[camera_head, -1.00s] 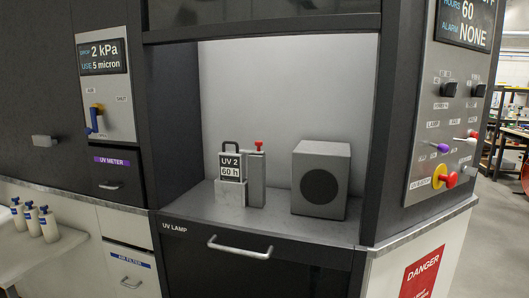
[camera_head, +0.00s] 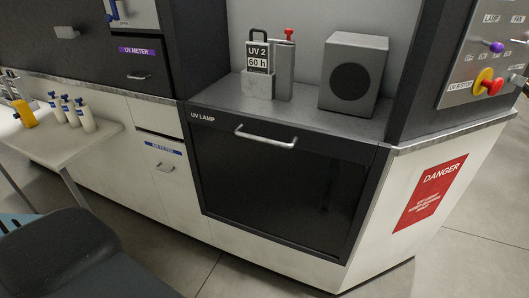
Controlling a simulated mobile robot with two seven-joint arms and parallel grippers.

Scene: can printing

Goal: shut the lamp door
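The lamp door (camera_head: 275,180) is a dark panel marked "UV LAMP" with a silver bar handle (camera_head: 266,139) near its top edge. It sits flush in the cabinet front, below the counter. Above it the niche is open, and its inside is in plain view. In the niche stand a grey holder with a "UV 2 60 h" tagged lock-shaped piece (camera_head: 258,52), a grey block with a red knob (camera_head: 289,36), and a grey box with a dark round face (camera_head: 353,75). Neither of my grippers is in view.
A control panel with a red button (camera_head: 493,86) is at the upper right, above a red DANGER sign (camera_head: 430,193). A white side table (camera_head: 55,147) with several white bottles stands at the left. The floor before the cabinet is partly clear.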

